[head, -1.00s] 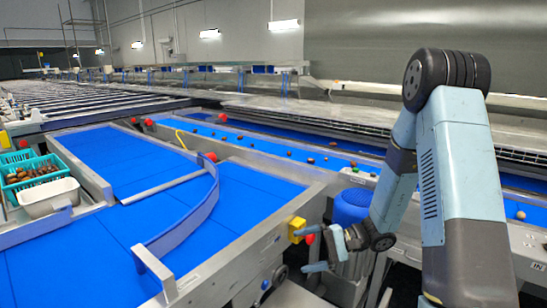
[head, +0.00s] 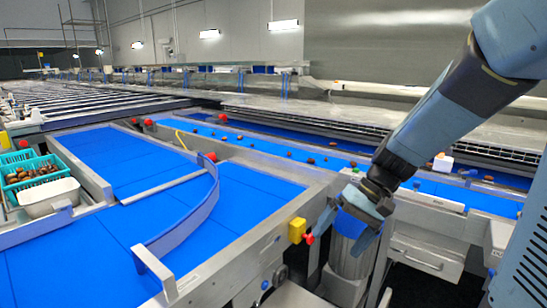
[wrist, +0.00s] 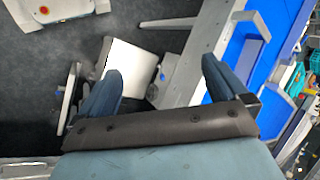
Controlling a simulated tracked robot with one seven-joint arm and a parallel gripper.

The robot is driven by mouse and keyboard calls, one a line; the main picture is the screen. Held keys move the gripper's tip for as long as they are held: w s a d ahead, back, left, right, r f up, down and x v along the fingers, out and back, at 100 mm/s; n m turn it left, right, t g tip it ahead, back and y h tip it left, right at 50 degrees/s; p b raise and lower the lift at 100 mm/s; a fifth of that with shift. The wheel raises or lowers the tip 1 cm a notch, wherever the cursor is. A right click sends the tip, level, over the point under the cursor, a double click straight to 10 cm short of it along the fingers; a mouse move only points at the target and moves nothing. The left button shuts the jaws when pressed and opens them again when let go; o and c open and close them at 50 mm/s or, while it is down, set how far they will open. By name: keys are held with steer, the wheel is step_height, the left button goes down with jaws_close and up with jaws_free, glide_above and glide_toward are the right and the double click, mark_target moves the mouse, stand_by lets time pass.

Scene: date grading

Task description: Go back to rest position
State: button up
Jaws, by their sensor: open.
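Dark floor and the metal conveyor frame lie beyond the fingers. My arm comes down to it from the upper right of the head view.
A wide blue belt (head: 100,250) with metal side rails fills the left. A narrower belt (head: 285,148) behind carries several dates. A teal crate (head: 27,172) and a white tub (head: 49,197) stand at the left. A yellow box (head: 297,230) with a red button sits near my gripper.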

steer(key=s+d+r+t+h, duration=0.6)
steer(key=s+d+r+t, duration=0.1)
steer(key=r, duration=0.4)
steer(key=shift+s+d+r, duration=0.2)
steer(key=shift+s+d, duration=0.45)
steer(key=shift+d, duration=0.25)
